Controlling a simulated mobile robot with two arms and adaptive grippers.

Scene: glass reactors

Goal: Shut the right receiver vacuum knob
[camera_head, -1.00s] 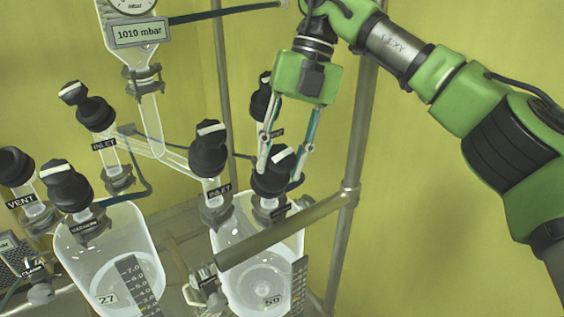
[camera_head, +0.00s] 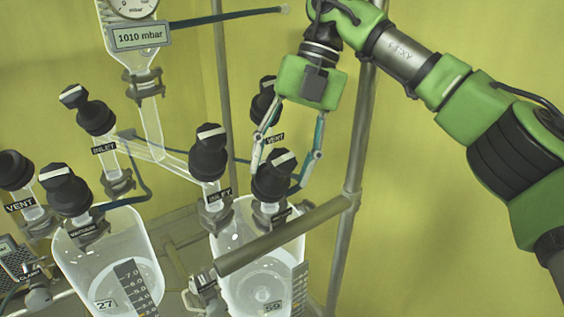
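The right receiver vessel (camera_head: 235,240) has several black knobs above it. The front-right knob (camera_head: 273,186), with a white stripe on its cap, appears to be its vacuum knob; its label (camera_head: 281,215) is too small to read. My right gripper (camera_head: 277,178) comes from above with its two fingers spread, one on each side of this knob. The fingers look open, with visible gaps beside the cap; I cannot tell whether either touches it. My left gripper is out of view.
The INLET knob (camera_head: 209,155) stands close to the left, and the VENT knob (camera_head: 264,103) behind the gripper. A metal rail (camera_head: 285,235) crosses in front of the vessel, joining an upright post (camera_head: 350,160). The left receiver (camera_head: 125,240) stands at left.

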